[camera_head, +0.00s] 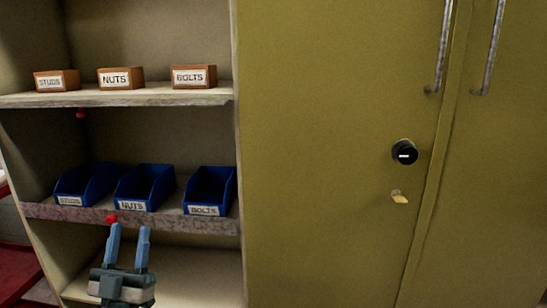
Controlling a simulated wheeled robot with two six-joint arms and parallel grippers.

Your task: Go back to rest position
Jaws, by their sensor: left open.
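My left gripper (129,248) shows at the bottom left in the head view, its two blue-grey fingers pointing up and apart. It is open with nothing between the fingers. It is in front of the shelf unit, just below the edge of the shelf with the blue bins. My right gripper is not in view.
Blue bins labelled STUDS (69,201), NUTS (132,206) and BOLTS (203,210) stand on the middle shelf (170,221). Brown boxes for STUDS (50,82), NUTS (114,79) and BOLTS (189,77) stand above. A closed olive cabinet (320,150) fills the right.

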